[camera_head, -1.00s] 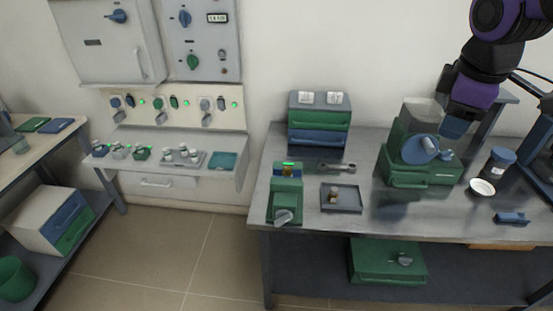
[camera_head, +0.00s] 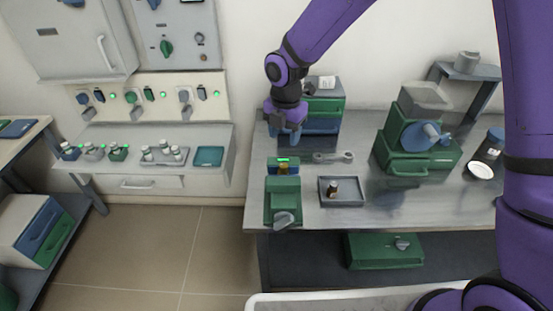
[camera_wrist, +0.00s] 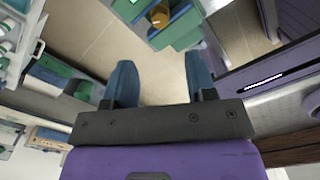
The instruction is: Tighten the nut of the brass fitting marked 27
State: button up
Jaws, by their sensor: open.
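A brass fitting (camera_head: 284,168) sits in the jaws of a green vice (camera_head: 283,205) with a lit green display, at the left of the workbench. It also shows at the top of the wrist view (camera_wrist: 160,16). A second small fitting (camera_head: 333,187) stands upright in a dark tray (camera_head: 354,203) to the right of the vice. I cannot read the number 27 on either. A grey wrench (camera_head: 333,157) lies behind the tray. My gripper (camera_head: 289,136) is above the bench behind the vice, open and empty; its blue fingers are apart in the wrist view (camera_wrist: 161,82).
A drawer unit (camera_head: 326,105) stands behind my gripper, with two white labels or blocks on top partly hidden. A wall shelf (camera_head: 215,158) with small bottles is at left. Bare bench lies right of the tray.

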aim_at(284, 165)
notch_tip(284, 165, down, 11)
jog(key=shift+r, duration=0.1)
dwell(0.4)
jog(key=shift+c, duration=0.5)
jog(key=c, duration=0.8)
jog(key=shift+c, duration=0.2)
